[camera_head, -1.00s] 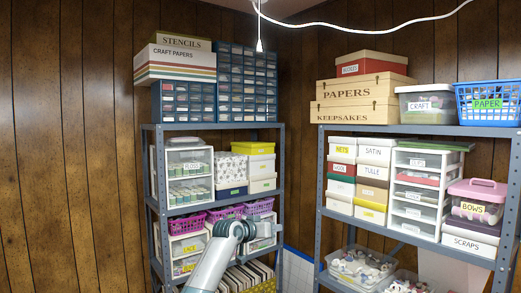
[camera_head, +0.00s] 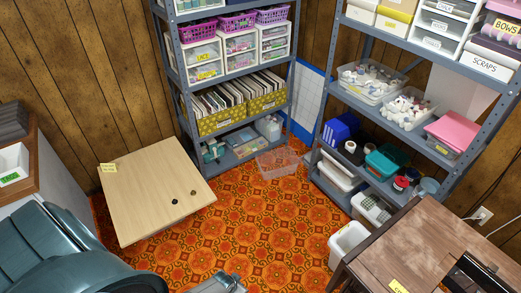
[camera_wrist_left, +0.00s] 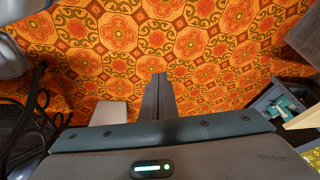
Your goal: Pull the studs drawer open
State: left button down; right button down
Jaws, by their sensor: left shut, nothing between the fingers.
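I cannot pick out a studs drawer by its label. Small white drawer units with clear fronts (camera_head: 240,42) stand on the left metal shelf, under purple baskets (camera_head: 237,20). White drawers (camera_head: 441,23) also stand on the right shelf at the top edge. My left gripper (camera_wrist_left: 159,77) is shut and empty in the left wrist view, with patterned carpet beyond its fingertips. It touches no drawer. My right gripper is not in view.
A pale wooden table (camera_head: 145,180) with two small dark knobs or pieces stands at left. A clear bin (camera_head: 277,162) lies on the orange carpet (camera_head: 260,225) before the left shelf. A brown wooden table (camera_head: 420,250) and white bin (camera_head: 348,243) stand at lower right. The middle carpet is mostly clear.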

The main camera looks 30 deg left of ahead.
pick_arm(q)
jog(key=s+d+f+g, duration=0.1)
jog(key=s+d+f, duration=0.1)
jog(key=s, duration=0.8)
jog(key=s+d+f+m+g, duration=0.1)
jog(key=s+d+f, duration=0.1)
jog(key=s, duration=0.9)
jog(key=s+d+f+g, duration=0.1)
jog(key=s+d+f, duration=0.2)
jog(key=s, duration=0.8)
jog(key=shift+m, duration=0.3)
